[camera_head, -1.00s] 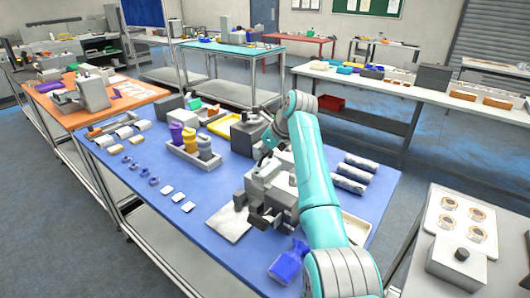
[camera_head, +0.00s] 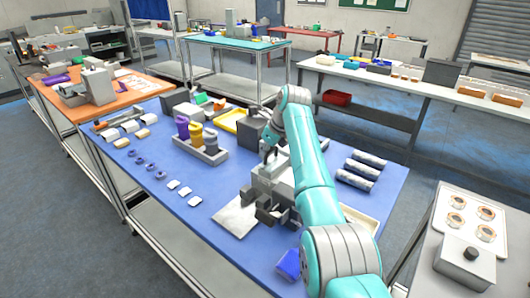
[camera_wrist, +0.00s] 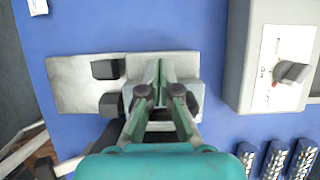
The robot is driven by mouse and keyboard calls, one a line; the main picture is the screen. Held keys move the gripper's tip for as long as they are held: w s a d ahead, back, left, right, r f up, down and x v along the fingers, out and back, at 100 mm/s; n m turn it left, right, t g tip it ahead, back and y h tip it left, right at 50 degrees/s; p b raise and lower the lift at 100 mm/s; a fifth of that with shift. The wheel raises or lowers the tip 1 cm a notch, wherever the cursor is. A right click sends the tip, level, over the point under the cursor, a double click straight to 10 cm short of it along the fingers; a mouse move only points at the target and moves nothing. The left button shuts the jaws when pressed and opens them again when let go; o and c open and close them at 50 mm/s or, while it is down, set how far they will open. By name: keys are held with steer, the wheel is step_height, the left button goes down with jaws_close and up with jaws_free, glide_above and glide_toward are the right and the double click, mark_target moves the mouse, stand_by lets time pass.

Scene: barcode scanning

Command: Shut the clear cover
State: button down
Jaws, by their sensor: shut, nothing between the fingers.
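A light grey machine (camera_head: 273,180) with dark grey blocks stands on the blue table, partly hidden by my arm. In the wrist view, the grey machine (camera_wrist: 187,98) lies directly under my gripper, with a pale flat plate (camera_wrist: 75,85) on its left. I cannot make out a clear cover as a separate part, or how far open it is. My gripper (camera_wrist: 158,70) is shut and empty, its fingers together over the machine. In the head view, my gripper (camera_head: 269,155) is at the machine's far side, partly behind my arm. I cannot tell whether it touches.
A grey box with a knob (camera_wrist: 285,65) stands right of the machine in the wrist view. Patterned rolls (camera_head: 360,172) lie to the right. A rack of bottles (camera_head: 203,150) and small white pieces (camera_head: 180,192) are to the left.

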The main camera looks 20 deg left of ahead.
steer(key=shift+r, duration=0.15)
steer(key=shift+r, duration=0.75)
